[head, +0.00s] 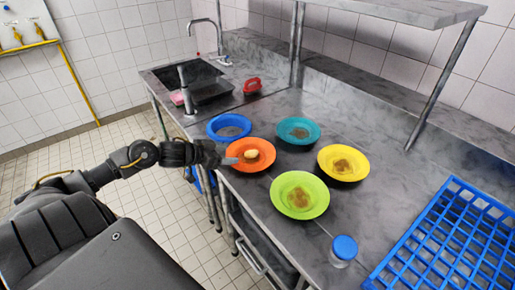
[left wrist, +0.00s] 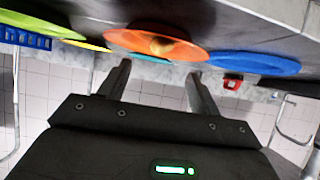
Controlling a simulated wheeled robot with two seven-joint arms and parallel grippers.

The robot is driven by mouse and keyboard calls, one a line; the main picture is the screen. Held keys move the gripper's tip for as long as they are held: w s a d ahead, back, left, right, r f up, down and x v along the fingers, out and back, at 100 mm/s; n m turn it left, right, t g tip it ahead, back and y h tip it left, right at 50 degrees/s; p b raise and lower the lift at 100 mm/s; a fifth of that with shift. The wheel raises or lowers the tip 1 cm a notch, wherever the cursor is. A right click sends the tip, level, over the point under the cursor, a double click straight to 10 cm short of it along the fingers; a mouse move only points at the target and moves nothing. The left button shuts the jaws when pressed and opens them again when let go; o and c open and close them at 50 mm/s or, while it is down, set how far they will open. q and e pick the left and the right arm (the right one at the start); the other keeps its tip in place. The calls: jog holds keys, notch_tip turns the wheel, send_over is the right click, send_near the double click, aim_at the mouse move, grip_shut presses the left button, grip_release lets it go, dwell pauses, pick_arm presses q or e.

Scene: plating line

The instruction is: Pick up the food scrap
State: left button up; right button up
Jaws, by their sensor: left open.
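The food scrap (head: 251,154) is a small pale yellowish lump on the orange plate (head: 239,166). In the left wrist view the food scrap (left wrist: 161,45) shows on the orange plate (left wrist: 125,40), beyond and between my fingertips. My left gripper (head: 230,160) is at the left rim of the orange plate, a little short of the scrap. In the left wrist view its two fingers (left wrist: 159,70) are spread wide with nothing between them. Whether a fingertip touches the plate I cannot tell. My right gripper is not in view.
A blue plate (head: 215,134), a teal plate (head: 288,138), a yellow plate (head: 328,168) and a green plate (head: 284,204) stand close around, several with brown residue. A blue rack (head: 437,241), a blue-topped container (head: 344,248), a sink (head: 160,83) and a red item (head: 252,86) are also on the counter.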

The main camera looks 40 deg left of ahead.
aim_at(246, 153)
pick_arm(q)
jog(key=shift+s, duration=0.1)
jog(key=shift+w+d+f, duration=0.25)
jog(key=shift+w+d, duration=0.15)
jog(key=shift+w, duration=0.3)
jog(key=x, duration=0.3)
jog(key=shift+a+p, duration=0.2)
jog(key=shift+p, duration=0.1)
jog(key=shift+w+f, duration=0.15)
jog(key=shift+w+d, duration=0.1)
jog(key=x, duration=0.2)
jog(key=p+x, duration=0.1)
jog(key=x, duration=0.1)
jog(key=shift+a+f, duration=0.15)
jog(key=shift+a, duration=0.05)
jog(key=shift+w+d+f, duration=0.15)
jog(key=shift+w+f, duration=0.1)
jog(key=shift+w, duration=0.05)
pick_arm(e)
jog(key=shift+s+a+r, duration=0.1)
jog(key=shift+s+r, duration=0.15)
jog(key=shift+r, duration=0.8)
pick_arm(q)
jog(key=c, duration=1)
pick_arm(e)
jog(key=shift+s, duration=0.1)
